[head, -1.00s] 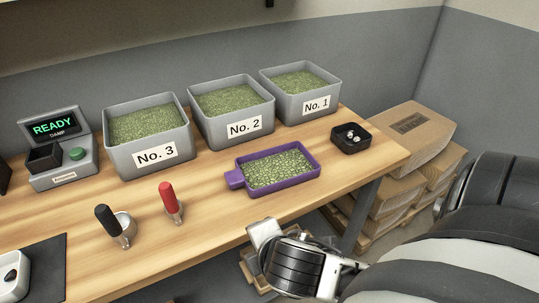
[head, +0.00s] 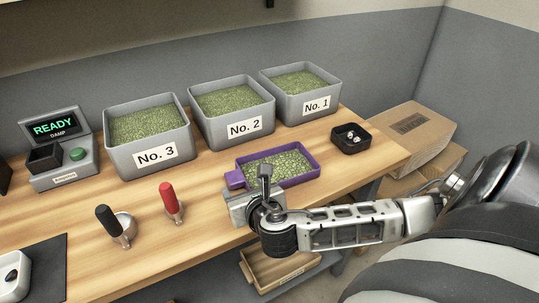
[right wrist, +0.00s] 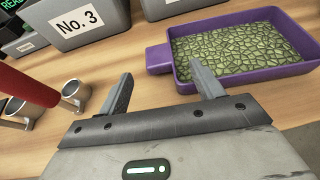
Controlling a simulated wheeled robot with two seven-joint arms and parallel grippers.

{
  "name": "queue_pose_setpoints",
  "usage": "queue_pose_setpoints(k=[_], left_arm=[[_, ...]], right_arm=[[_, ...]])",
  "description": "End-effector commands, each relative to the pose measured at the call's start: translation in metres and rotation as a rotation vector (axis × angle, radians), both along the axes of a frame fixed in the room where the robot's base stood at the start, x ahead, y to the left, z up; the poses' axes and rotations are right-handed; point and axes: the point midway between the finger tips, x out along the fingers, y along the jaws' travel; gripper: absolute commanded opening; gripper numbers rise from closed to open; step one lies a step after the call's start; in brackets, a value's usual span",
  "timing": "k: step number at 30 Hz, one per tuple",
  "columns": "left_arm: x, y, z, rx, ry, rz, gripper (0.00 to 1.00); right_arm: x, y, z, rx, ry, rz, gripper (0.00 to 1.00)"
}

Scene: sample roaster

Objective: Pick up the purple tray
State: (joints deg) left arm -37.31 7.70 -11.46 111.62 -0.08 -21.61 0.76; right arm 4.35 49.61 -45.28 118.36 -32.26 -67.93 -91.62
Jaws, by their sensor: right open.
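The purple tray (head: 308,178) lies flat on the wooden table, filled with green beans, with its handle tab (head: 235,179) pointing left. It also shows at the upper right of the right wrist view (right wrist: 184,87), where its tab (right wrist: 158,58) lies beyond the fingers. My right gripper (head: 250,194) is at the table's front edge, close to the tab, and hides part of the tray's near side. In the right wrist view my right gripper (right wrist: 160,88) is open with nothing between its fingers. My left gripper is not in view.
Grey bins No. 3 (head: 152,168), No. 2 (head: 243,145) and No. 1 (head: 315,115) stand behind. A red-handled scoop (head: 168,200) and a black-handled scoop (head: 108,222) stand left of the tray. A small black dish (head: 362,143) sits at right. Cardboard boxes (head: 412,135) are beyond the table.

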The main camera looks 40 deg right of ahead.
Motion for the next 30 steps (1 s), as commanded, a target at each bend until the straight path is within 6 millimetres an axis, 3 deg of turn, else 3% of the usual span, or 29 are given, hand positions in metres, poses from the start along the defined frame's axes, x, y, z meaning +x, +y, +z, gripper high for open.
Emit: queue_pose_setpoints(k=[8,16,25,30], left_arm=[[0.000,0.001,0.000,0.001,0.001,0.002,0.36],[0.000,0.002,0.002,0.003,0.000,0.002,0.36],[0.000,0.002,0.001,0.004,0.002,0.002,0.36],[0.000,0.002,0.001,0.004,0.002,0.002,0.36]], right_arm=[[0.019,-0.006,-0.010,0.001,0.001,-0.003,0.66],[0.051,-0.015,-0.027,0.000,0.001,-0.002,0.66],[0.055,-0.016,-0.030,0.002,0.001,-0.001,0.66],[0.055,-0.016,-0.029,0.002,0.001,-0.001,0.19]])
